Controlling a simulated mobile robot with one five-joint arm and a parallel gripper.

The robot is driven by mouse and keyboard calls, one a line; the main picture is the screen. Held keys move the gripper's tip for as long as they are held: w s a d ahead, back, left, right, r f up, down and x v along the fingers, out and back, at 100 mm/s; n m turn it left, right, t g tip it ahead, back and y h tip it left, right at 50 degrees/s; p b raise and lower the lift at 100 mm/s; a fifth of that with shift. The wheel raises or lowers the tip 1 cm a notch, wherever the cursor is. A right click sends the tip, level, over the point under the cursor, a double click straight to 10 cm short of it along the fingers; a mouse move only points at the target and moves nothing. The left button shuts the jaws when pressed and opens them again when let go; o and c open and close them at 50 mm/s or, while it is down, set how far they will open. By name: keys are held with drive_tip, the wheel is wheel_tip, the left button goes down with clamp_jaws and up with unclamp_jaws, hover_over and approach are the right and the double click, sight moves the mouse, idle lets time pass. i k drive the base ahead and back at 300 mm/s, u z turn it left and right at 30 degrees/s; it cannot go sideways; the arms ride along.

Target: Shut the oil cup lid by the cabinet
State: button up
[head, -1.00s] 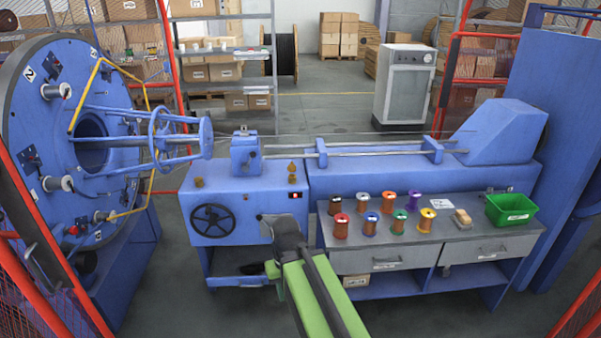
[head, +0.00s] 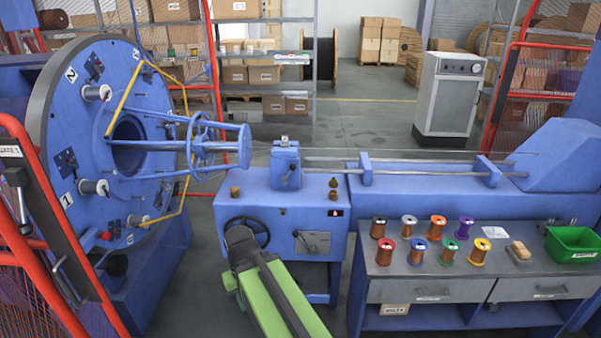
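Two small brass fittings that look like oil cups stand on top of the blue machine cabinet (head: 280,205). The left fitting (head: 235,192) is squat, and the right fitting (head: 333,188) is taller with a narrow top. Both are too small to tell whether a lid is open or shut. My green arm reaches up from the bottom of the head view, and its dark end (head: 241,247) is in front of the cabinet's handwheel, below the left fitting. The gripper's fingers cannot be made out, and nothing held shows.
A black handwheel (head: 250,232) and a grey lever plate (head: 312,243) are on the cabinet's front. The large blue disc (head: 90,140) with bobbins stands left, beside red guard frames. A grey bench (head: 400,270) with several spools and a green bin (head: 573,245) stands right.

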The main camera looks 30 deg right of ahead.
sight(333, 183)
drive_tip(key=u, duration=0.4)
drive_tip(key=i, duration=1.45)
drive_tip(key=z, duration=0.25)
